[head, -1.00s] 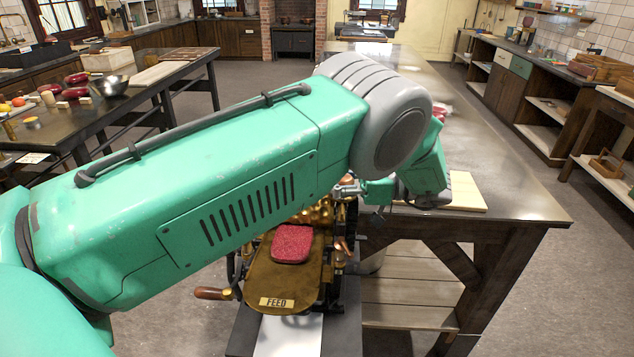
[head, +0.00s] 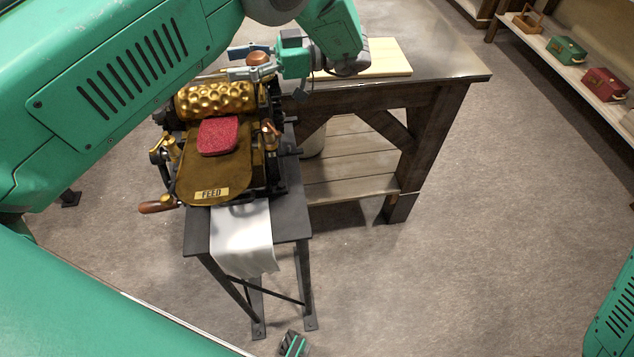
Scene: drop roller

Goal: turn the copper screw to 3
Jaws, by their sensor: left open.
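The drop roller machine stands on a dark stand, with a bumpy brass roller (head: 215,99) and a brass feed plate (head: 205,180) marked FEED. A rounded reddish-brown knob (head: 258,58) shows at the top of the machine; it may be the copper screw. A smaller copper-coloured part (head: 270,136) is on the machine's right side. No number scale is readable. My left gripper (head: 234,62) is open, its fingers pointing left, one on the far side and one on the near side of the knob. I cannot tell whether they touch it.
A red slab (head: 218,137) lies on the feed plate. A wooden-handled crank (head: 158,206) sticks out at left. A white cloth (head: 242,240) hangs from the stand. The workbench (head: 445,68) behind holds a pale board (head: 385,57). Floor at right is clear.

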